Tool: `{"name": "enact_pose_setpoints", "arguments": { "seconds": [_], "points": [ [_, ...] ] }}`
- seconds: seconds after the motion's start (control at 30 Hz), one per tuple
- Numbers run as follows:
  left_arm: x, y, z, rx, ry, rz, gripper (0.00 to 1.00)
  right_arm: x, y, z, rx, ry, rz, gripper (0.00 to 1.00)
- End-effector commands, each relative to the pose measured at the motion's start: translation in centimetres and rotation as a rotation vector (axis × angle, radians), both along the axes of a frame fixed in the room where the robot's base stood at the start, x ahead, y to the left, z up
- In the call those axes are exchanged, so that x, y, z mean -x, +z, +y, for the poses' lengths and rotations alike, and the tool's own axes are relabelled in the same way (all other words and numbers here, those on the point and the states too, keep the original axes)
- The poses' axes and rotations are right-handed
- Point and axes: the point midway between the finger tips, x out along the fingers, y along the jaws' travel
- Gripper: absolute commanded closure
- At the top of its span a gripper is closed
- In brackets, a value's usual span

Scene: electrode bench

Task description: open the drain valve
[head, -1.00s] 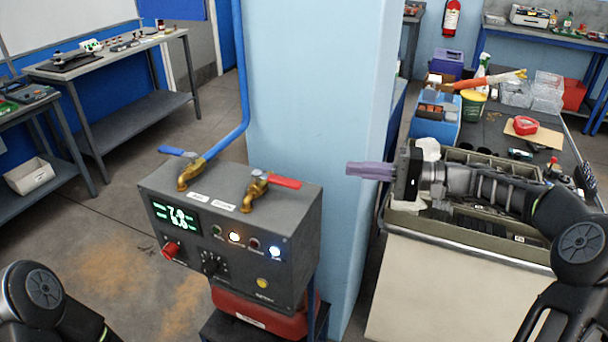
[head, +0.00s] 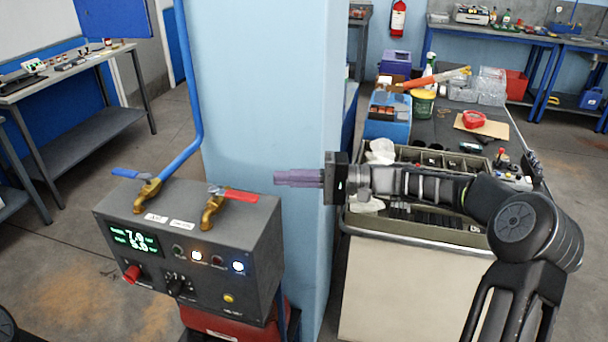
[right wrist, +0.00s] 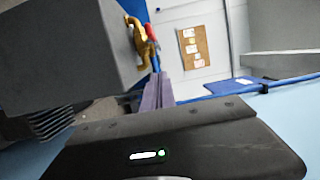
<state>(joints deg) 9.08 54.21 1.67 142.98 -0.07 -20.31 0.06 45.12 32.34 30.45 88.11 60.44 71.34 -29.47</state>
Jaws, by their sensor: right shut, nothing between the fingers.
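A grey control box (head: 182,250) carries two brass valves on top. One valve has a blue handle (head: 132,174), with a blue pipe rising from it. The other has a red handle (head: 234,195) on a brass body (head: 210,212). The labels are too small to read, so I cannot tell which is the drain valve. My right gripper (head: 279,178) is shut and empty, its purple fingers pointing left, just right of and above the red handle's end in the picture. In the right wrist view, the red handle (right wrist: 151,33) shows beyond the fingertips (right wrist: 157,80). My left gripper is out of view.
A light blue pillar (head: 262,90) stands behind the box. A cart with an open grey tray (head: 420,229) is at the right, under my right arm. The box front has a lit display (head: 134,239), a red knob (head: 132,274) and lamps. Open floor lies left of the box.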

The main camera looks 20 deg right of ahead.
Motion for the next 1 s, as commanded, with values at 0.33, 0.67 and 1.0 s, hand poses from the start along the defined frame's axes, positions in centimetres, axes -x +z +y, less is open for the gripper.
{"name": "enact_pose_setpoints", "arguments": {
  "seconds": [0.33,0.67,1.0],
  "points": [
    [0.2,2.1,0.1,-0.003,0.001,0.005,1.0,0.3,0.2,5.2,0.002,0.0,0.004,1.0],
    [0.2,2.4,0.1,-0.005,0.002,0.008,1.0,1.7,0.0,6.2,0.001,0.0,0.0,1.0],
    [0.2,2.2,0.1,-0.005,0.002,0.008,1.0,1.6,-0.1,6.3,0.001,-0.001,0.0,1.0]
  ]
}}
